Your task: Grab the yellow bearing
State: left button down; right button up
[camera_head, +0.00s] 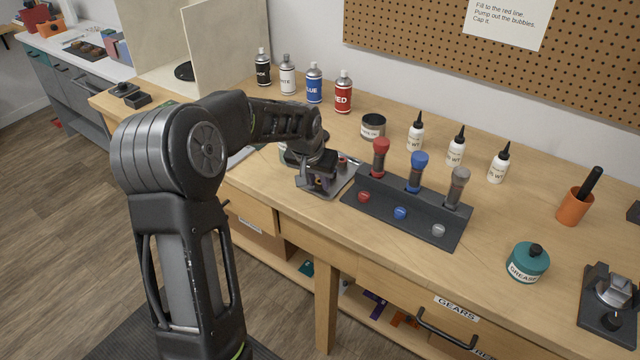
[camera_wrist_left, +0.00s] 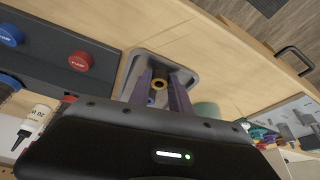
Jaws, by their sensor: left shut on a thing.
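My left gripper (camera_head: 318,186) is low over a small metal tray (camera_head: 345,187) on the workbench. In the left wrist view, its two fingers (camera_wrist_left: 161,92) reach down into the tray (camera_wrist_left: 183,71). A small yellow ring with a dark centre, the yellow bearing (camera_wrist_left: 159,84), shows between the fingers, and the gripper is shut on it. A second small pale ring (camera_wrist_left: 150,101) shows nearer the palm; I cannot tell what it belongs to. In the head view the gripper hides the bearing. My right gripper is in neither view.
A dark stand (camera_head: 410,207) with red, blue and grey tools is just right of the tray. Spray cans (camera_head: 314,83), a dark round tin (camera_head: 373,126) and white bottles (camera_head: 456,147) stand behind. A teal grease pot (camera_head: 528,263) and orange cup (camera_head: 574,206) are farther right.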

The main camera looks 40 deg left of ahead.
aim_at(318, 184)
pick_arm(q)
notch_tip(318, 184, up, 10)
jog(key=b, duration=0.1)
dwell(0.6)
dwell(0.5)
